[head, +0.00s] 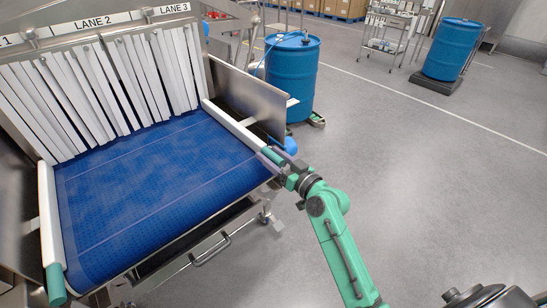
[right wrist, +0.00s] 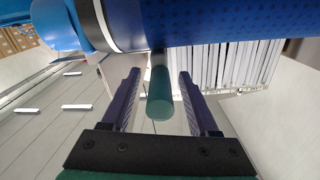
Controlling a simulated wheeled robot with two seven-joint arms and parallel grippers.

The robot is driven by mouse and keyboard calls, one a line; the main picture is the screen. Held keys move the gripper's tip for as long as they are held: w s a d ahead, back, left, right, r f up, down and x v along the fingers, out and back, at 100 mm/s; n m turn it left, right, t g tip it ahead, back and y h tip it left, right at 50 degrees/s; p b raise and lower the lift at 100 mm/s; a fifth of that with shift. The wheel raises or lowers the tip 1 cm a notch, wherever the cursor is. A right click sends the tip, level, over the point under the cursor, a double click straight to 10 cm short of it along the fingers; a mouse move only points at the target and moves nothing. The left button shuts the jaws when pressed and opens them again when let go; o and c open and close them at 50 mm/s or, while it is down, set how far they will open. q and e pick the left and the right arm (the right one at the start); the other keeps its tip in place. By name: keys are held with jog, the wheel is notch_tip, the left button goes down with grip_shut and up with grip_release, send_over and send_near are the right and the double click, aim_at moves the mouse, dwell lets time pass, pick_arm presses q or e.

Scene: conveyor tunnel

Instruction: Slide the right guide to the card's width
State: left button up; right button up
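The right guide (head: 234,126) is a white rail along the right side of the blue belt (head: 150,185). Its green end handle (right wrist: 159,95) shows in the right wrist view, lying between the two dark fingers of my right gripper (right wrist: 159,74). The fingers are open, with a visible gap on each side of the handle. In the head view my right gripper (head: 268,157) is at the near end of the right guide and partly covers it. The left guide (head: 47,220) is a white rail with a green end on the belt's left side. I see no card. My left gripper is out of view.
White strip curtains (head: 100,90) hang at the belt's far end under lane signs. A metal side plate (head: 245,98) stands just outside the right guide. A blue drum (head: 291,75) stands behind.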

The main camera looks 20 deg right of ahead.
jog(key=b+v, duration=0.1)
jog(key=v, duration=1.3)
jog(key=shift+s+b, duration=0.25)
jog(key=shift+b, duration=0.1)
jog(key=shift+f, duration=0.1)
